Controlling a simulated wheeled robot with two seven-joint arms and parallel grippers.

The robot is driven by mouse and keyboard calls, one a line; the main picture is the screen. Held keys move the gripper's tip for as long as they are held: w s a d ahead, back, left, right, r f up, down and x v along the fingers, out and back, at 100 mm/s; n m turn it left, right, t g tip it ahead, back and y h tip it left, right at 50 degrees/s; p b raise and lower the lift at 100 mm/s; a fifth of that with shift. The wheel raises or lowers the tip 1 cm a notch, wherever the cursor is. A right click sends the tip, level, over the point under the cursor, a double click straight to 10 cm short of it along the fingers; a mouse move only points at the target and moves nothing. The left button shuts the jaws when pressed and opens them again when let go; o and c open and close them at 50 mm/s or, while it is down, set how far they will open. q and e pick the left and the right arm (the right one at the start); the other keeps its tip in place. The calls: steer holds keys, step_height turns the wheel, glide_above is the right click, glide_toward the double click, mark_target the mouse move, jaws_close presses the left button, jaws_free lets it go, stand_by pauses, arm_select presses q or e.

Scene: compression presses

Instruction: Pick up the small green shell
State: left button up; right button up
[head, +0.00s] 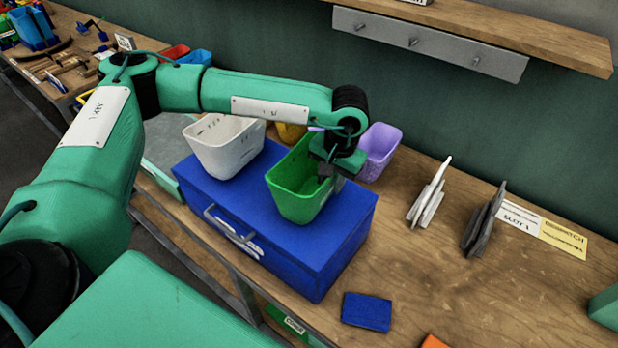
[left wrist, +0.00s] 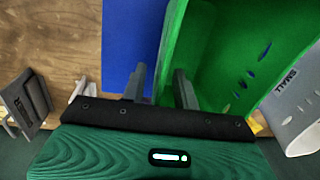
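The small green shell (head: 295,188) is an open-topped green bin standing on the blue case (head: 322,250). My left gripper (head: 328,172) is at the shell's right rim in the head view, pointing down. In the left wrist view the gripper fingers (left wrist: 161,88) are apart, with the green shell's wall (left wrist: 180,28) between them. One finger is over the blue outside and the other is inside the green shell. A gap shows, so the gripper looks open and not closed on the wall. My right gripper is not in view.
A white shell (head: 222,146) stands left of the green one on the case. A purple shell (head: 380,148) is behind right. Grey upright plates (head: 484,220) and white ones (head: 430,195) stand on the bench, right. A blue block (head: 366,311) lies in front. A shelf (head: 500,35) hangs above.

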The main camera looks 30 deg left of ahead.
arm_select(q)
steer(key=shift+a+f, duration=0.15)
steer(key=shift+f, duration=0.85)
jaws_close()
steer(key=shift+r, duration=0.15)
